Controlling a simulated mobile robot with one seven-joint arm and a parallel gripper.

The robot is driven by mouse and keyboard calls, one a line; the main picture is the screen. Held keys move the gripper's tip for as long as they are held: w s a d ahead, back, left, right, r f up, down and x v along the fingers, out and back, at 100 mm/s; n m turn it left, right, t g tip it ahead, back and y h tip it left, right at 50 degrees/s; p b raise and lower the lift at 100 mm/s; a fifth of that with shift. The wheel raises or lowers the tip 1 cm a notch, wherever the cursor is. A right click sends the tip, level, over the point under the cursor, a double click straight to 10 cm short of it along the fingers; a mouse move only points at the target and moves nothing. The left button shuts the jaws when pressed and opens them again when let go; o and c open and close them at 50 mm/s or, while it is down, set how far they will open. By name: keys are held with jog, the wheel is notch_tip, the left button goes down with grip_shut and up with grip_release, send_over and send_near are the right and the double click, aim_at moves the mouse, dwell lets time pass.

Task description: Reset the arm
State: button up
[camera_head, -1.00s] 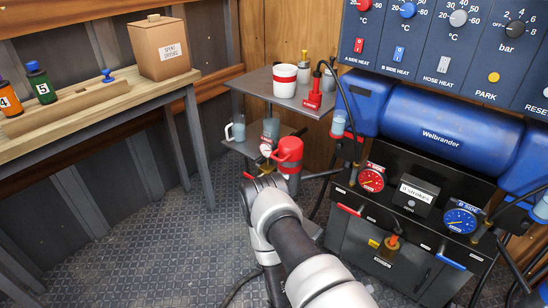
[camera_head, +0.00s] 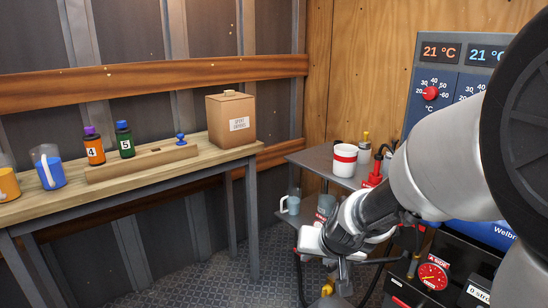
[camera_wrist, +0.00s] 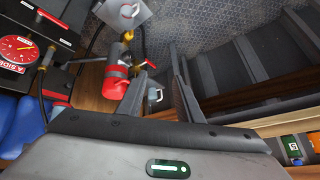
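My gripper (camera_head: 328,262) hangs in the lower middle of the head view, in front of the shelf stand, with my arm rising to the right. In the wrist view its two dark fingers (camera_wrist: 161,70) stand apart with nothing held between them. A light mug shows beyond the gap, well away from the fingers. A red cylinder (camera_wrist: 115,77) shows left of the fingers in the wrist view, apart from them. In the head view, my arm hides part of the lower shelf and much of the control panel.
The shelf stand (camera_head: 318,160) holds a white and red tub (camera_head: 344,160). A wooden bench (camera_head: 140,190) at left carries bottles, mugs and a cardboard box (camera_head: 231,120). A red gauge (camera_head: 432,277) is at lower right. The floor (camera_head: 190,285) between bench and arm looks clear.

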jog(key=s+d+r, duration=0.1)
jog(key=s+r, duration=0.3)
jog(key=s, duration=0.3)
jog(key=s+d+r+n+g+h, duration=0.1)
jog(key=s+d+r, duration=0.1)
jog(key=s+r, duration=0.35)
jog(key=s+d+r, duration=0.1)
jog(key=s+r, duration=0.1)
jog(key=s, duration=0.6)
notch_tip(320, 180, up, 28)
jog(key=p, duration=2.8)
jog(key=shift+s+g, duration=0.25)
jog(key=shift+g, duration=0.05)
